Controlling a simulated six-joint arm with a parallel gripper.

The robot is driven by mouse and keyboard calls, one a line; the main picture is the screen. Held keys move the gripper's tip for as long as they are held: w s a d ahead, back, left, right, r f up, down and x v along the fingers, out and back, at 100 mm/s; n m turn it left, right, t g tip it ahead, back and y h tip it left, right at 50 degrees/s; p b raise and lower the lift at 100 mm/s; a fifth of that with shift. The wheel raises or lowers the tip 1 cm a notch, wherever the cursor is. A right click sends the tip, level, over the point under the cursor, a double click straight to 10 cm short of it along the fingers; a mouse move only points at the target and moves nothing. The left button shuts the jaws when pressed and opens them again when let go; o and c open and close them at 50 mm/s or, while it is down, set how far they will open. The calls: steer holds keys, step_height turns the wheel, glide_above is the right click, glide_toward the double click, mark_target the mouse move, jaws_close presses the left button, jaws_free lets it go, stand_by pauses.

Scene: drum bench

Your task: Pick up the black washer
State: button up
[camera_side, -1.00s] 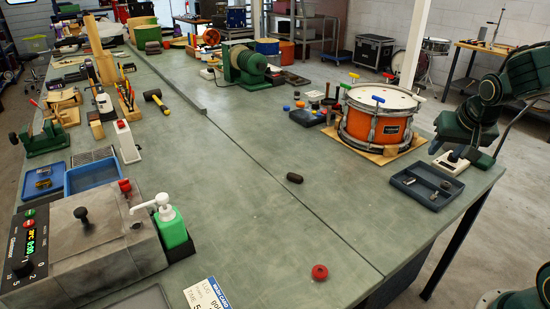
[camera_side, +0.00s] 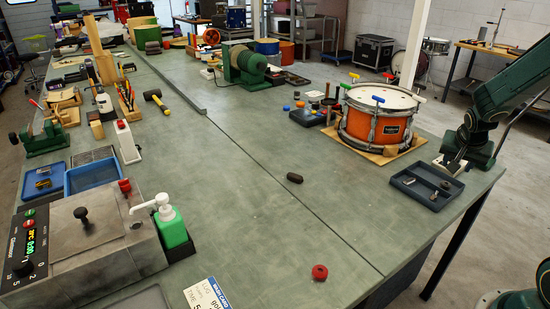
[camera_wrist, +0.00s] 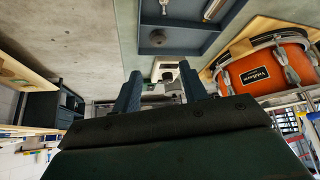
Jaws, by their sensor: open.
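I cannot pick out the black washer for certain. A small dark round piece (camera_wrist: 157,38) lies in the dark tray in the wrist view; it may be the washer. The same tray (camera_side: 405,189) shows in the side view at the bench's right edge, with small metal and dark pieces inside. Nothing is held.
An orange drum (camera_side: 375,122) on a wooden board stands left of my gripper. A red knob (camera_side: 319,272) and a dark oval piece (camera_side: 294,178) lie on the open bench.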

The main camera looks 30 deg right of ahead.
glide_toward(446, 184)
steer(key=shift+x, duration=1.5)
steer(key=shift+d, duration=0.1)
steer(key=shift+x, duration=2.55)
steer(key=shift+c, duration=0.2)
steer(key=c, duration=0.7)
